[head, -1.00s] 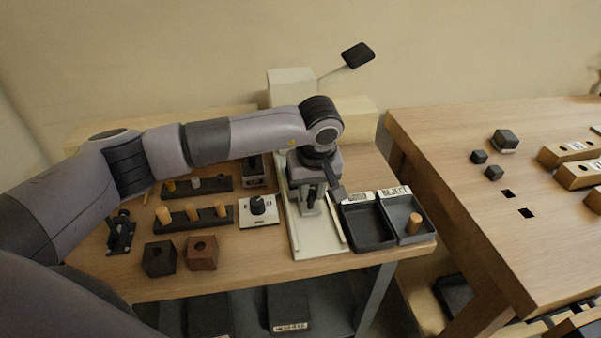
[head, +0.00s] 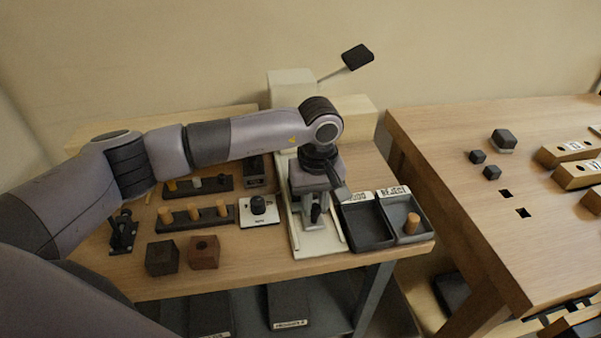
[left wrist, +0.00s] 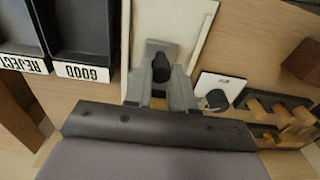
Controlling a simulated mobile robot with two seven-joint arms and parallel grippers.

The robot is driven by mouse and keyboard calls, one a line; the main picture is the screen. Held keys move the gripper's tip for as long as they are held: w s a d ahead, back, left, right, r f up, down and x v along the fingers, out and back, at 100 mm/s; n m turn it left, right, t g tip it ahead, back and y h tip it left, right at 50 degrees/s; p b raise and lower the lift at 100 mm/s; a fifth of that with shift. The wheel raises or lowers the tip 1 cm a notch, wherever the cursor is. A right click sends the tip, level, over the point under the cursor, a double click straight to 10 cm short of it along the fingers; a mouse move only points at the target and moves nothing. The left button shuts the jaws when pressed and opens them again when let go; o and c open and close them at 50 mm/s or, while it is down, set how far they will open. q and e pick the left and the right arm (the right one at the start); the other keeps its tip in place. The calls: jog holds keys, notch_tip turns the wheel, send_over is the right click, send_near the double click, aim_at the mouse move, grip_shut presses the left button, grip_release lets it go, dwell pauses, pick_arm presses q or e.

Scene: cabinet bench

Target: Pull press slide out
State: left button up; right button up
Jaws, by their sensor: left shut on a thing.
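The press slide is a pale track plate (head: 318,241) running from the white press body (head: 290,88) towards the bench's front edge. It also shows in the left wrist view (left wrist: 190,18). My left gripper (head: 316,218) points down over the track and is shut on a dark upright knob (left wrist: 161,68), which shows between the fingers in the left wrist view. The gripper and wrist hide part of the slide behind them. My right gripper is not in view.
Right of the track stand two black trays marked GOOD (head: 368,228) and REJECT (head: 398,207), the latter holding a wooden peg (head: 412,223). Left are a white-plated knob switch (head: 259,210), a peg rack (head: 196,217) and two blocks (head: 203,252). The press lever (head: 357,57) rises behind.

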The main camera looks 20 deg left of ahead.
pick_arm(q)
jog(key=shift+s+d, duration=0.5)
jog(key=shift+s, duration=0.25)
jog(key=shift+s+d, duration=0.45)
jog(key=shift+s, duration=0.25)
jog(key=shift+s+d, duration=0.45)
jog(key=shift+s, duration=0.15)
jog(key=o, duration=0.8)
jog(key=shift+c, duration=0.2)
notch_tip(320, 180, up, 7)
jog(key=p, duration=0.3)
